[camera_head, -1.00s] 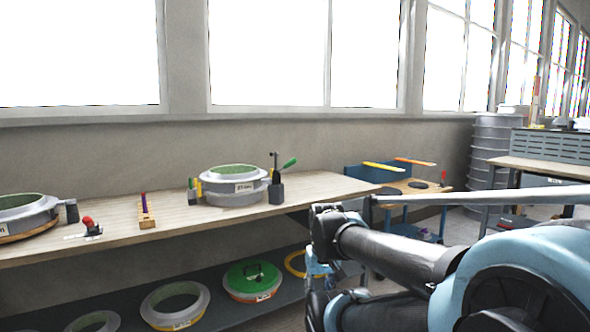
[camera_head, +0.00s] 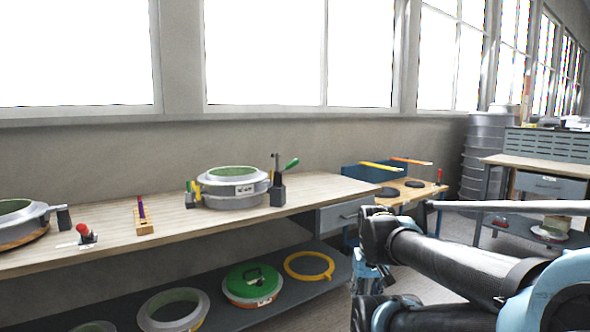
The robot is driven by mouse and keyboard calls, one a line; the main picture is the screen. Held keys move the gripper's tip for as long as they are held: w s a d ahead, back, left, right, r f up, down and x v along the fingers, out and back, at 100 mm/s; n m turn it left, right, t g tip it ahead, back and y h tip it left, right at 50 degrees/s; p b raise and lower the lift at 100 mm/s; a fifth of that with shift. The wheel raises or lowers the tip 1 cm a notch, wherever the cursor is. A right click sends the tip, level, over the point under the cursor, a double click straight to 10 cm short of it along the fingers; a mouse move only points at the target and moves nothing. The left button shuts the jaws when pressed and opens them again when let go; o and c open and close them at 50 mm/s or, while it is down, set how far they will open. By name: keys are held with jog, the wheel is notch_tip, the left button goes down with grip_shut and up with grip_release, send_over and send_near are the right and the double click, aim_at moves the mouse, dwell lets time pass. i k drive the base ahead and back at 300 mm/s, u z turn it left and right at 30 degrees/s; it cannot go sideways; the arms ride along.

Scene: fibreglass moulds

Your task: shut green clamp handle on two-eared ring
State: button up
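A grey ring mould (camera_head: 231,200) with a green inside and a white label sits on the wooden bench. It has a dark clamp block (camera_head: 277,194) at its right side. A green clamp handle (camera_head: 292,164) sticks out from the clamp's top, tilted up and to the right, away from the ring. A smaller block (camera_head: 191,197) with green and yellow parts stands at the ring's left side; its details are too small to tell. The ears themselves are hard to make out. My arm is folded at the right, well apart from the ring; I cannot make out my gripper.
On the bench (camera_head: 320,189) to the left are a wooden block with a purple piece (camera_head: 144,219), a red-knobbed clamp (camera_head: 86,234) and another ring mould (camera_head: 20,219). The lower shelf holds a green-topped mould (camera_head: 252,283) and a yellow ring (camera_head: 309,266). Bench space right of the clamp is clear.

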aim_at(296, 161)
jog(key=i, duration=1)
